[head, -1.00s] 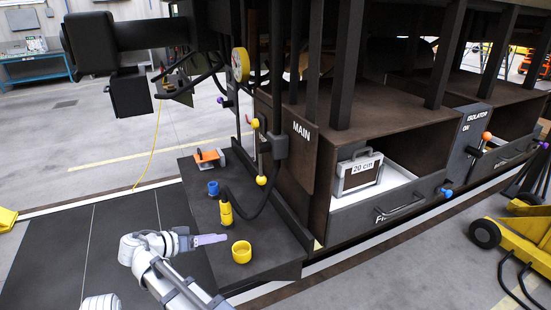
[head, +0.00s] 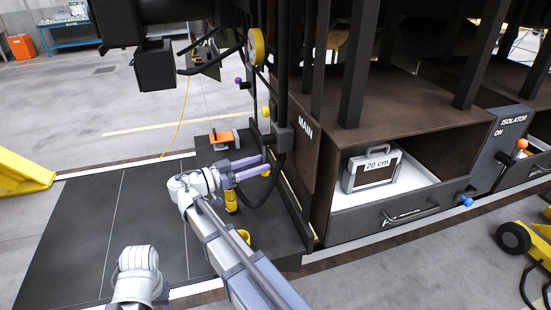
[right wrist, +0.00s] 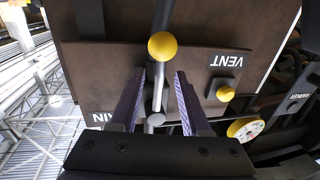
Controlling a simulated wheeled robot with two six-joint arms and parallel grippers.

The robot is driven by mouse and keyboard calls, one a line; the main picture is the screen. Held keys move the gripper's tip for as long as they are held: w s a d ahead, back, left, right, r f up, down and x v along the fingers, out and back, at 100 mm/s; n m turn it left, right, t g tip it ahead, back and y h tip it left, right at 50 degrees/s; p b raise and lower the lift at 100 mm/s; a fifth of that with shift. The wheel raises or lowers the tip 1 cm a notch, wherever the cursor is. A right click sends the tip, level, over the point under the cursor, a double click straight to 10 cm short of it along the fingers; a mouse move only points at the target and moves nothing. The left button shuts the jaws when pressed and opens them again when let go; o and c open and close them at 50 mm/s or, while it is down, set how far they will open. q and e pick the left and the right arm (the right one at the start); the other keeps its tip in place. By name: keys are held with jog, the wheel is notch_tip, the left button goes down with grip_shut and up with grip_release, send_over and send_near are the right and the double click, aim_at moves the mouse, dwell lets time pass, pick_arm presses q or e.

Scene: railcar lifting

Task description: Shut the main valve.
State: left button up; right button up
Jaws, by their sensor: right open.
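The main valve's lever is a grey rod with a yellow ball end (head: 265,171), hanging down beside the MAIN label (head: 305,128) on the brown panel. In the right wrist view the yellow ball (right wrist: 162,46) and rod show from close up. My right gripper (head: 265,163) is open, with its two purple fingers at the lever. In the right wrist view the gripper (right wrist: 165,75) has one finger on each side of the rod, with gaps visible. In the head view the fingers partly hide the lever. My left gripper is not in view.
A yellow knob (right wrist: 225,93) sits by the VENT label near the lever. A gauge (head: 257,46) and black hoses are close above. An orange-and-grey item (head: 222,139) and a yellow cup (head: 243,237) are on the dark platform. A 20 cm case (head: 371,167) stands in the open drawer.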

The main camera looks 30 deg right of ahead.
jog(key=d, duration=0.5)
jog(key=shift+s+d, duration=0.15)
jog(key=shift+d, duration=0.25)
grip_shut()
dwell(1.1)
